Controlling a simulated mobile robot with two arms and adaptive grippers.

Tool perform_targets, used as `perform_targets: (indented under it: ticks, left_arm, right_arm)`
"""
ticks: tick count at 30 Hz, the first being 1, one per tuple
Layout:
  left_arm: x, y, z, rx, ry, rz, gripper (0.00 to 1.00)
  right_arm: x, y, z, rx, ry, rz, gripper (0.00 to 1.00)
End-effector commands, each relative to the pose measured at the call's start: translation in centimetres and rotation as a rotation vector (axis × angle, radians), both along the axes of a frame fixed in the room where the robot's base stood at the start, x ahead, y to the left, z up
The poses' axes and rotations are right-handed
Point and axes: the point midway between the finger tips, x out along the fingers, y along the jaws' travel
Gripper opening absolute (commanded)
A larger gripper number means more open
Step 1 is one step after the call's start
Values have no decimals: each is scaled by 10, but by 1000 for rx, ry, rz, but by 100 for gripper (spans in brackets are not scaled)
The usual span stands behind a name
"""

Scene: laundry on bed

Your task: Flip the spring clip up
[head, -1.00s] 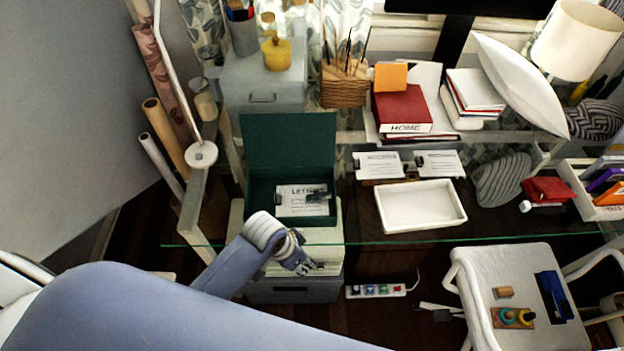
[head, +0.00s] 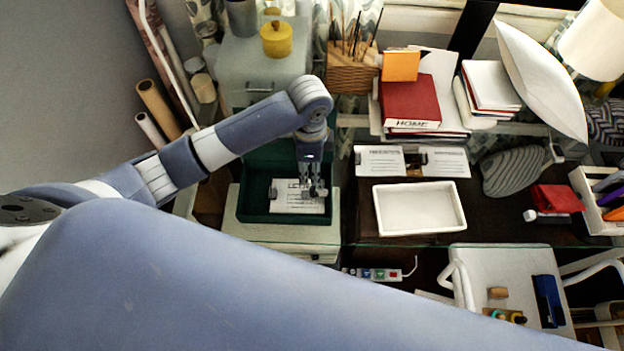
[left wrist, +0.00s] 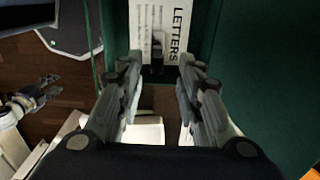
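The dark spring clip (left wrist: 157,55) shows in the left wrist view on a white LETTERS sheet (left wrist: 143,20), between and beyond my fingertips. The sheet lies in the open green box (head: 258,205), and it also shows in the head view (head: 290,197). My left gripper (head: 318,191) reaches down into the box over the sheet's right part. In the left wrist view its fingers (left wrist: 158,72) are apart with nothing between them, and they hide most of the clip in the head view. A gripper, apparently my right one (left wrist: 38,92), shows small at the left wrist view's left edge.
A white tray (head: 420,231) and two clipped paper sheets (head: 440,162) lie on the desk right of the box. A red HOME book (head: 412,102) and a wooden block with sticks (head: 352,75) stand behind. The box walls (left wrist: 205,60) are close around my left gripper.

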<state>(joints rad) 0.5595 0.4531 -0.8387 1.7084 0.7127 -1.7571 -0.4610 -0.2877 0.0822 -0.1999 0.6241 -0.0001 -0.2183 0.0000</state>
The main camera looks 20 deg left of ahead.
Motion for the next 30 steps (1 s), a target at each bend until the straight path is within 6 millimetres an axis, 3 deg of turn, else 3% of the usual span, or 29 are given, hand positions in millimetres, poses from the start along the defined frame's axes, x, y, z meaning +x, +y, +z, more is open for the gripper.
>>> perform_targets:
  ticks: [9, 15, 21, 28, 30]
  left_arm:
    - [-2, -1, -59, -1, 3, 3, 33]
    - [-1, -1, -87, -1, 0, 2, 33]
    - [-1, 0, -97, -1, -2, 1, 33]
    - [-1, 0, -98, -1, -2, 1, 33]
    - [-1, 0, -98, -1, -2, 1, 20]
  right_arm:
    - [-30, -2, 12, -4, 43, -1, 40]
    - [-20, -1, 16, -2, 30, -1, 40]
    - [-4, 0, 18, 0, 3, -1, 40]
    - [-7, 2, 17, 2, 8, -1, 40]
    - [-9, 2, 17, 3, 12, -2, 40]
